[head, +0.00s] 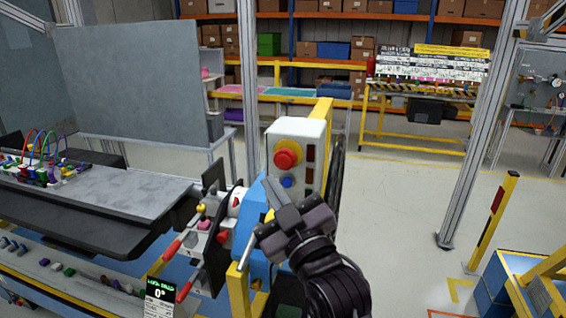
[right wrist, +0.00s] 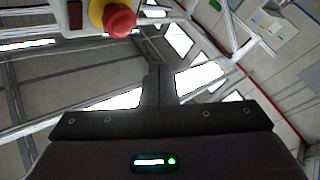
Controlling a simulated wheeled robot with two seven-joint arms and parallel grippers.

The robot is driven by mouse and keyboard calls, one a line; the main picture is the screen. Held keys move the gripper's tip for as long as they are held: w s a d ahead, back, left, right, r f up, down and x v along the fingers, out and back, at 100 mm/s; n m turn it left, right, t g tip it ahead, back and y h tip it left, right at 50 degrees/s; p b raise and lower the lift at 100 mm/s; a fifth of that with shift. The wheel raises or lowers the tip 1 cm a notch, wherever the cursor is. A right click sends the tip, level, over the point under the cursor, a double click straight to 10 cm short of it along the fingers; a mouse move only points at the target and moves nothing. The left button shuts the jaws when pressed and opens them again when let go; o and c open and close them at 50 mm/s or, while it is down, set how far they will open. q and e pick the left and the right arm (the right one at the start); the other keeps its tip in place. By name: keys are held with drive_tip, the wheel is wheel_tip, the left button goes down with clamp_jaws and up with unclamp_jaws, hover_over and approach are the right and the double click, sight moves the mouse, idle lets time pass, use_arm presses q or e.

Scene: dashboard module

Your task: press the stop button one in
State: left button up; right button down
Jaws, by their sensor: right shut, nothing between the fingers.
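The red stop button (head: 286,158) sits on a yellow ring at the upper front of a pale control box (head: 310,132). A blue button (head: 287,183) is below it. My right gripper (head: 272,190) is shut and empty, with its fingers pointing up in front of the lower left part of the box. Its tips appear below the red button, and I cannot tell whether they touch the box. In the right wrist view the red button (right wrist: 119,18) is at the top, to the left of the shut fingers (right wrist: 158,80), and looks apart from them. My left gripper is not in view.
A panel with red-handled levers (head: 205,235) stands close to the left of my right gripper. A grey workbench (head: 110,195) with coloured cables is further left. A yellow post (head: 325,108) rises behind the box. The floor to the right is mostly clear.

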sight(275, 156)
drive_tip(key=shift+w+d+p, duration=0.1)
drive_tip(key=shift+w+d, duration=0.15)
drive_tip(key=shift+w, duration=0.55)
drive_tip(key=shift+w+d+p, duration=0.1)
drive_tip(key=shift+w+d, duration=0.15)
drive_tip(key=shift+w, duration=0.55)
drive_tip(key=shift+w+d+p, duration=0.1)
drive_tip(key=shift+w+d, duration=0.15)
drive_tip(key=shift+w, duration=0.55)
drive_tip(key=shift+w+d, duration=0.15)
drive_tip(key=shift+w, duration=0.2)
drive_tip(key=shift+w+d+r, duration=0.1)
drive_tip(key=shift+w, duration=0.25)
idle(0.8)
drive_tip(key=shift+s+a, duration=0.25)
drive_tip(key=shift+s, duration=0.5)
